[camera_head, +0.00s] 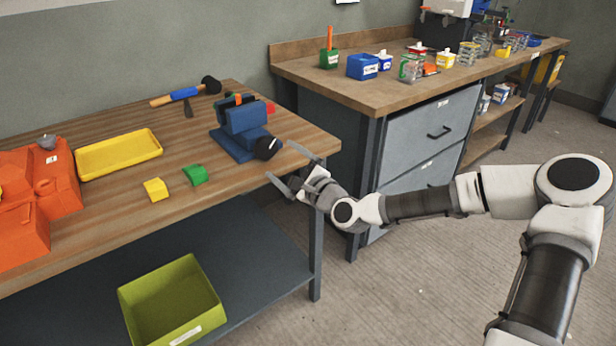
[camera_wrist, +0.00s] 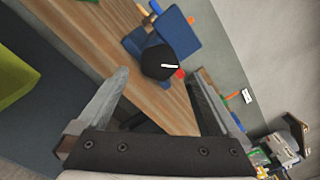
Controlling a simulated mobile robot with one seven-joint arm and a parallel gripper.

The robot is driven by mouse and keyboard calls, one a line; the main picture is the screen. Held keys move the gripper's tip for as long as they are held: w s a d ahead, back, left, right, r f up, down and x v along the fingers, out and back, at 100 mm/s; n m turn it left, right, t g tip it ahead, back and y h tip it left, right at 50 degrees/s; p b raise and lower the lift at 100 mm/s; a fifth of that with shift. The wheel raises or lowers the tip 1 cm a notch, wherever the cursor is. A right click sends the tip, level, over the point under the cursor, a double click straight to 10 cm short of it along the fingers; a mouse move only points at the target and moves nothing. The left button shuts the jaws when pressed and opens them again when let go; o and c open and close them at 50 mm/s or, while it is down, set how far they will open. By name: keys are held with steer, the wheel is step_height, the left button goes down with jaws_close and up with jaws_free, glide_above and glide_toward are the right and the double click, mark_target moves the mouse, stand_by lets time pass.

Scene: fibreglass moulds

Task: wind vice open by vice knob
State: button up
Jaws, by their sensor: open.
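The blue vice (camera_head: 243,122) stands near the right end of the wooden workbench. Its black vice knob (camera_head: 267,148) faces my gripper. My gripper (camera_head: 281,165) is open and empty, just off the bench's right edge, a short way from the knob and apart from it. In the wrist view the knob (camera_wrist: 158,63) shows a white mark and lies beyond the gap between my fingertips (camera_wrist: 160,82). The vice (camera_wrist: 183,38) is behind it. An orange piece and a red piece show at the vice's jaws; whether they are clamped cannot be told.
The workbench (camera_head: 110,208) also holds a mallet (camera_head: 190,93), a yellow tray (camera_head: 120,153), a yellow block (camera_head: 156,189), a green block (camera_head: 195,175) and orange moulds (camera_head: 40,195). A green bin (camera_head: 172,300) sits below. A drawer cabinet (camera_head: 425,135) stands close on the right.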

steer(key=p+v, duration=0.1)
steer(key=v, duration=0.9)
steer(key=shift+p, duration=0.3)
steer(key=shift+w, duration=0.1)
